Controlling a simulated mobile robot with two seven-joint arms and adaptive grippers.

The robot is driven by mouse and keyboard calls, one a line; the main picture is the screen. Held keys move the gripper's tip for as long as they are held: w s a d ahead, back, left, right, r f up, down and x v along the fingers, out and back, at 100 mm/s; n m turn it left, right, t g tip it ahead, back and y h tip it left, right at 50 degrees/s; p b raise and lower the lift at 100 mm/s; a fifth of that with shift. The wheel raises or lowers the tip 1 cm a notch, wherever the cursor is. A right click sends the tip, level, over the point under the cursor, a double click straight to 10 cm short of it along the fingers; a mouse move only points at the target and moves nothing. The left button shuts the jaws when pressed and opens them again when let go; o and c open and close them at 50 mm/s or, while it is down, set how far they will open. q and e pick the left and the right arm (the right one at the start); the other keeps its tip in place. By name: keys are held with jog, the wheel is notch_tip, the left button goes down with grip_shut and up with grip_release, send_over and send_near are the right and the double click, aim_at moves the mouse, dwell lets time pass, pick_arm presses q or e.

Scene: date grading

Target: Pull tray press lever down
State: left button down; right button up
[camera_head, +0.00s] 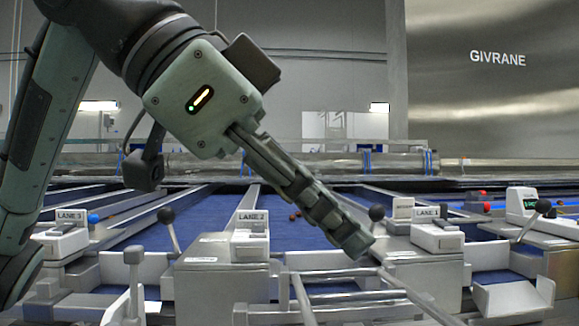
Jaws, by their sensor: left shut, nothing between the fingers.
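Several levers with dark ball knobs stand along the line of grey stations. One lever (170,230) leans left of the LANE 2 box. Another lever (134,275) stands upright nearer to me at the left. A third knob (377,212) shows beside the LANE 1 box, and a fourth lever (530,224) tilts at the right. I cannot tell which is the tray press lever. My left gripper (358,243) is shut and empty, pointing down to the right. Its tip appears just left of and below the third knob, with no clear contact. My right gripper is not in view.
The LANE 2 box (250,243) and the LANE 1 box (437,236) stand on grey housings. Metal rails (400,285) run in front, below my gripper. Blue conveyor belts (290,232) lie behind, with a few small dates on one.

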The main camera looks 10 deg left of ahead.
pick_arm(q)
jog(key=v, duration=0.5)
jog(key=shift+w+r, duration=0.1)
jog(key=shift+w, duration=0.25)
